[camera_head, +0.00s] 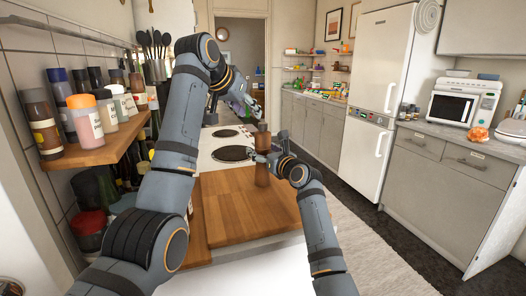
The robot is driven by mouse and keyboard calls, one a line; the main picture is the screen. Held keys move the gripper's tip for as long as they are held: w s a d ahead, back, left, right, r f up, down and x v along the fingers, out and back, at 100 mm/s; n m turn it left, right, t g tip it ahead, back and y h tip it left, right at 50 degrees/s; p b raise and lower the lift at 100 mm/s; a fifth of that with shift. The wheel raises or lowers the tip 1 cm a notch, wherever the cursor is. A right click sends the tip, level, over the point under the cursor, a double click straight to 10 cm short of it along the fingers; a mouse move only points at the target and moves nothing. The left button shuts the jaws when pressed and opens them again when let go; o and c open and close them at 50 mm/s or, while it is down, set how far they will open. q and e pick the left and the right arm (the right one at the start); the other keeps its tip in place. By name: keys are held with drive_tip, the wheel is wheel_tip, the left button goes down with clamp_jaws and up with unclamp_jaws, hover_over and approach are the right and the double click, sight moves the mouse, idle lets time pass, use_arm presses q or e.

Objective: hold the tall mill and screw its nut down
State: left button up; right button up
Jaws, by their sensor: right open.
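The tall mill (262,174) is a slim dark-brown turned piece standing upright at the back of the wooden board (232,208). Its narrower top (262,128) shows just above my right gripper; I cannot make out the nut as a separate part. My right gripper (265,157) is open at the mill's upper body, with a finger across its front; I cannot tell whether it touches. My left gripper (254,99) is above and slightly left of the mill's top, apart from it. Its fingers are too small and dark to tell whether they are open.
A white hob (213,150) with dark plates lies behind the board. A wooden wall shelf (100,150) with several jars is close to my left arm. Dark utensils (155,45) stand behind that arm. The floor (352,205) at right is clear.

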sight(261, 124)
drive_tip(key=shift+c, duration=0.4)
drive_tip(key=c, duration=1.4)
drive_tip(key=shift+c, duration=0.2)
use_arm(q)
drive_tip(key=o, duration=0.3)
drive_tip(key=shift+w+d+f, duration=0.1)
drive_tip(key=shift+f, duration=0.2)
drive_tip(key=shift+o, duration=0.2)
wheel_tip(261, 124, down, 4)
drive_tip(key=s+a+t+h, duration=0.1)
drive_tip(key=s+t+h, duration=0.15)
drive_tip(key=t, duration=0.25)
drive_tip(key=x, duration=1.2)
drive_tip(key=shift+w+a+r, duration=0.1)
drive_tip(key=shift+a+r, duration=0.05)
drive_tip(key=shift+r, duration=0.1)
